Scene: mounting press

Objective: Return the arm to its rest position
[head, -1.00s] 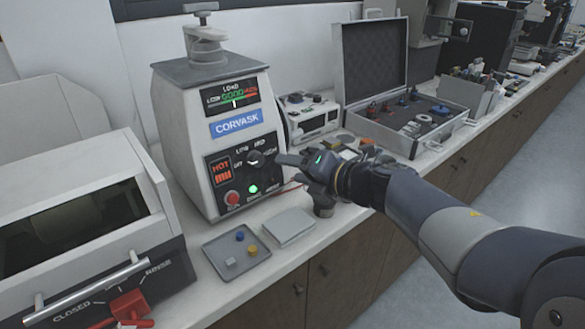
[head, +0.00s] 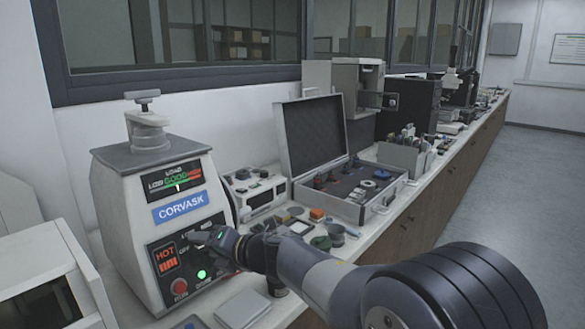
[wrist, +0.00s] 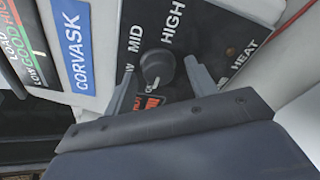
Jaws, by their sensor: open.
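My gripper (head: 203,238) is in front of the control panel of the white and grey CORVASK mounting press (head: 124,189). In the wrist view my gripper (wrist: 158,88) has its two fingers spread apart, one on each side of the black selector knob (wrist: 156,66). Nothing is held between them. The knob has LOW, MID and HIGH marked around it; I cannot tell whether the fingers touch the panel. A red HOT sign and a lit green button (head: 201,274) show on the press. My arm reaches in from the lower right.
A flat grey box (head: 242,308) lies in front of the press. Loose small items lie on the bench beside my arm. The floor at right is clear.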

